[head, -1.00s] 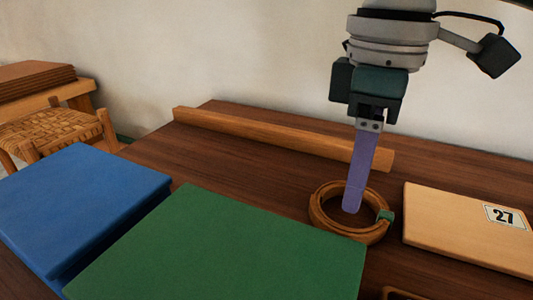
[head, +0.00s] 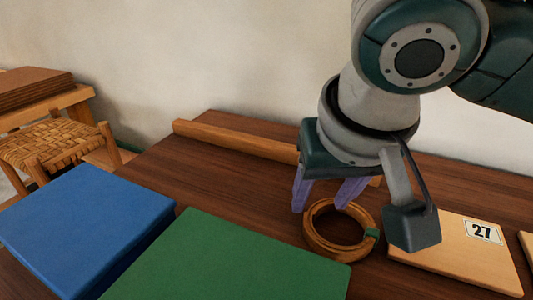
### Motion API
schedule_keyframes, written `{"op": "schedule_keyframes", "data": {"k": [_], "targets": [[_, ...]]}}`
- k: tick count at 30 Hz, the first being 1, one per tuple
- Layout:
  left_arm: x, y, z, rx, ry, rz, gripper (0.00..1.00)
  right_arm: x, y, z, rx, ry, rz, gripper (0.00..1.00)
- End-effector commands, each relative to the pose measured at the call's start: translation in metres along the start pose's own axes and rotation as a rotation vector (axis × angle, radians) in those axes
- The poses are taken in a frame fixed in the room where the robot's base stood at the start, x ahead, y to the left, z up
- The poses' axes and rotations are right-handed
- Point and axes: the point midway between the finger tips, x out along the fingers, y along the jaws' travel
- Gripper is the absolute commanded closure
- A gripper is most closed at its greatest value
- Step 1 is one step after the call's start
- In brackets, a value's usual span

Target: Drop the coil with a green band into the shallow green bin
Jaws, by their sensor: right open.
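The wooden coil (head: 322,245) lies flat on the dark table, with a green band (head: 372,234) on its right side. My right gripper (head: 320,208) has two purple fingers spread apart with nothing between them. It is at the coil's far left side: one fingertip shows just left of the ring, the other over its far rim. I cannot tell whether they touch it. The shallow green bin (head: 230,262) is in front and left of the coil, seen as a broad green shape cut by the bottom edge. My left gripper is out of view.
A blue bin-like block (head: 90,225) stands left of the green one. A pale board marked 27 (head: 455,258) lies right of the coil, partly behind my arm. A long wooden rail (head: 235,140) runs along the back. A woven stool (head: 55,147) stands at the left.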

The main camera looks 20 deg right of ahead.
Motion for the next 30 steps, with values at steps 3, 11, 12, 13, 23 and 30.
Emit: {"op": "schedule_keyframes", "data": {"k": [3, 11, 12, 13, 23, 30], "targets": [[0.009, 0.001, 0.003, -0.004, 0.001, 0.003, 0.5, 0.024, 0.001, 0.002, 0.002, -0.001, 0.004, 0.45], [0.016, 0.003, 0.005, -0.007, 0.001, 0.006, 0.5, 0.049, 0.002, 0.001, -0.001, 0.0, 0.004, 0.45], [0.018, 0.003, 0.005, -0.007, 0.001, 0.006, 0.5, 0.056, 0.003, 0.001, -0.001, 0.0, 0.004, 0.45], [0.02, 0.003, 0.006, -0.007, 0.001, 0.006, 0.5, 0.061, 0.004, 0.001, -0.001, -0.001, 0.005, 0.45], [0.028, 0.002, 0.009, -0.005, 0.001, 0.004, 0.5, 0.09, 0.004, 0.0, -0.003, 0.0, 0.001, 0.45], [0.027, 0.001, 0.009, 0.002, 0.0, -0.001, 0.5, 0.089, 0.004, 0.0, -0.004, 0.0, 0.001, 0.57]]}}
